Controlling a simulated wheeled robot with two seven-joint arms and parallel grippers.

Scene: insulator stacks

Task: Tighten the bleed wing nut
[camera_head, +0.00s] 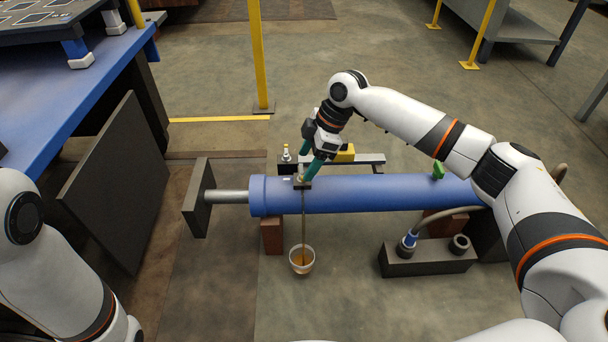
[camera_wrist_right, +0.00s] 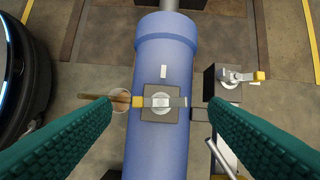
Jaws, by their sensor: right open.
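The blue cylinder (camera_head: 380,194) lies horizontally, with its pale rod (camera_head: 228,196) pointing left. The bleed wing nut (camera_wrist_right: 161,101) sits on a small square plate (camera_wrist_right: 156,117) on top of the cylinder, near its rod end. It looks light metal, with a yellow piece on its left in the wrist view. My right gripper (camera_head: 306,168) is over this spot. Its teal fingers stand open, one on each side of the nut in the wrist view (camera_wrist_right: 160,108), with gaps to it. A brown stream (camera_head: 304,225) runs down from the fitting to a cup (camera_head: 302,260). My left gripper is out of view.
A second small fitting (camera_wrist_right: 236,77) with a yellow end stands beside the cylinder on a dark block. A yellow block (camera_head: 344,153) is on the rail behind. A dark block with hose fittings (camera_head: 428,262) is in front. A blue table (camera_head: 75,85) is at left.

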